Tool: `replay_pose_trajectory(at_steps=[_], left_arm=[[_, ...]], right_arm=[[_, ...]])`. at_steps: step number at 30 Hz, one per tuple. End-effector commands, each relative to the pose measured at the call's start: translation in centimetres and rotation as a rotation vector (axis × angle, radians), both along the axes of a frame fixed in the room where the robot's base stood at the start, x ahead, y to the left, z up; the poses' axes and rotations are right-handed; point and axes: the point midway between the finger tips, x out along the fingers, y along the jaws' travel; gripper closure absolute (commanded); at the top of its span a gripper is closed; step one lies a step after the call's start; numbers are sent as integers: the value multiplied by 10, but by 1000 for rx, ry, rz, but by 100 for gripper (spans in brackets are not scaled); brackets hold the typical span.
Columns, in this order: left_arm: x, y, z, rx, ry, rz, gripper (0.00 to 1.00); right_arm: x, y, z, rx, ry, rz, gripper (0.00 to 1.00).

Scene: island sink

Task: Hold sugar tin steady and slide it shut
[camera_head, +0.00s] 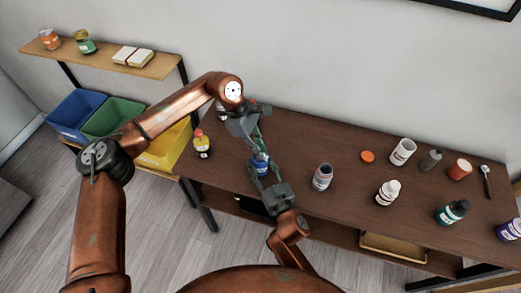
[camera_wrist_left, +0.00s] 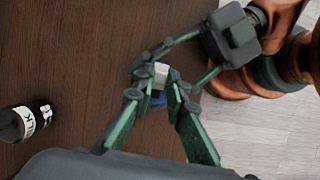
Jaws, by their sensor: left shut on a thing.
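A small container with a blue body (camera_head: 260,164) stands between my two grippers on the brown table. In the left wrist view its pale top (camera_wrist_left: 161,74) and a bit of blue (camera_wrist_left: 157,98) show between the fingers; I cannot make out a sugar label or a slide lid. My left gripper (camera_head: 258,150) reaches in from the back and is shut on this container. My right gripper (camera_head: 262,172) reaches in from the front, its fingers on either side of the container. Fingers hide much of it, and I cannot tell whether the right ones grip.
A grey jar (camera_head: 322,177) stands to the right, with an orange lid (camera_head: 367,157), white bottle (camera_head: 388,192) and several other containers beyond. Blue (camera_head: 77,112), green (camera_head: 113,118) and yellow bins (camera_head: 165,147) stand left.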

Motion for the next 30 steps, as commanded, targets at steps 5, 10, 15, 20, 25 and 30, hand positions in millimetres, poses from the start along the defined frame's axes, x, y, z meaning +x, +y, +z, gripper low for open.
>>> replay_pose_trajectory(at_steps=[5,10,15,20,25,30], left_arm=[[0,0,0,0,-1,0,100],[0,0,0,0,-1,0,100],[1,0,1,-1,-2,1,100],[4,8,0,0,-1,3,100],[7,16,1,-1,-2,1,100],[7,16,1,-1,-2,0,87]], right_arm=[[0,0,0,0,1,0,87],[0,0,0,0,1,0,87],[0,0,0,0,1,0,87],[0,0,0,0,1,0,87],[0,0,-1,0,1,0,87],[0,0,-1,0,1,0,87]])
